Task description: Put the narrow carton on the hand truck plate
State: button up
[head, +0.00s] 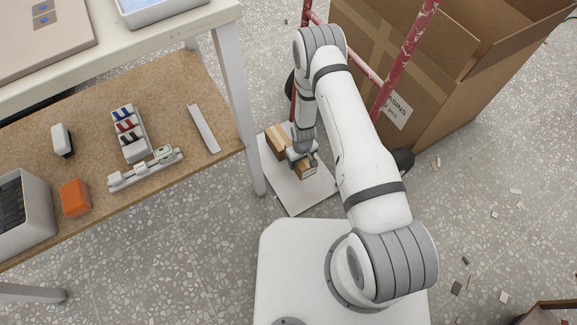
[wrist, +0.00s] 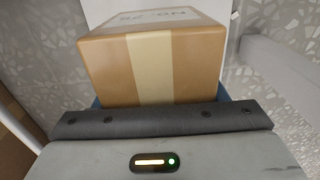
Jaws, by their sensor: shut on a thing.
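The narrow carton, brown with a pale tape strip, shows in the head view (head: 277,142) on both sides of my gripper. In the wrist view its taped side and lettered top (wrist: 155,68) fill the upper middle. My gripper (head: 301,155) is shut on the carton, across its middle as far as I can see. The hand truck plate (head: 295,195) is a pale flat sheet on the floor under the carton. The carton is over the plate; I cannot tell whether it touches it. My gripper hides part of the carton.
The hand truck's red frame (head: 406,58) rises behind my arm, with a large open cardboard box (head: 455,100) beyond it. A shelf table leg (head: 240,110) stands close left of the plate. Small items, including an orange block (head: 75,197), lie on the lower shelf.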

jog(key=f+b, duration=0.2)
jog(key=f, duration=0.3)
jog(key=f+b, duration=0.2)
jog(key=f, duration=0.3)
jog(key=shift+s+a+f, duration=0.15)
jog(key=shift+a+f, duration=0.05)
jog(key=shift+f, duration=0.05)
jog(key=shift+f, duration=0.15)
jog(key=o, duration=1.3)
